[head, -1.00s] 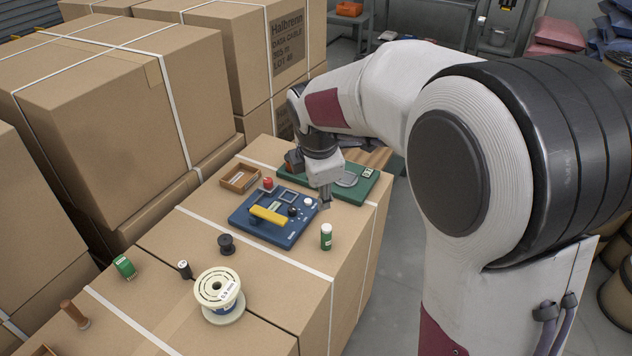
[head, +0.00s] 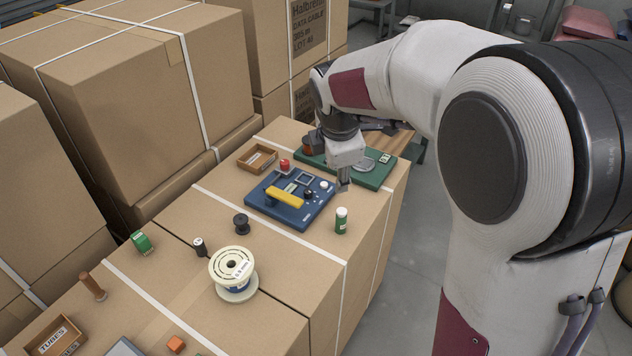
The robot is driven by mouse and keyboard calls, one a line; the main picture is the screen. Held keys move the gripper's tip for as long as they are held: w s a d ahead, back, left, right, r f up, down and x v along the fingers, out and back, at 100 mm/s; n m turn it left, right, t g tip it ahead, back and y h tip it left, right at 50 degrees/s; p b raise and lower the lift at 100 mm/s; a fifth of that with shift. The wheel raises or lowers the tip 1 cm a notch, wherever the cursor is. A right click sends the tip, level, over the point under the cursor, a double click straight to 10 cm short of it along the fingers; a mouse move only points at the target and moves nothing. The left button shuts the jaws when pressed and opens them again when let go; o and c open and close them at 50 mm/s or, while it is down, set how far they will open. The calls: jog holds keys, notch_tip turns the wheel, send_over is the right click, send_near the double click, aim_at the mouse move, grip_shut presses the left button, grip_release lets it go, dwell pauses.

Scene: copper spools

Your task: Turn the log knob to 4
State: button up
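The blue panel (head: 297,217) lies on the carton top in the head view, with a yellow bar (head: 285,197) across it. A dark round knob (head: 308,194) sits on its right half, beside a white round button (head: 323,185). I cannot read any scale or tell where the knob points, nor whether it is the log knob. My gripper (head: 343,186) points down at the panel's right edge, just right of the white button. It appears apart from the knob. Its fingers are too small to tell whether they are open or shut.
A green board (head: 376,177) lies behind my gripper, and a green bottle with a white cap (head: 341,221) stands in front. A wooden tray (head: 245,168), a black spool (head: 241,224) and a large cream spool (head: 235,286) stand around the panel. Tall cartons (head: 130,120) rise at left.

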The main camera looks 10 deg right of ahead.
notch_tip(320, 180, down, 6)
jog(key=w+d+m+g, duration=0.1)
jog(key=w+d, duration=0.1)
jog(key=w, duration=0.1)
jog(key=m+y, duration=0.4)
jog(key=m, duration=0.7)
send_near(308, 191)
jog(key=shift+a+f+t, duration=0.2)
jog(key=shift+f+t, duration=0.2)
jog(key=shift+f, duration=0.1)
jog(key=shift+f, duration=0.1)
jog(key=shift+x, duration=3.75)
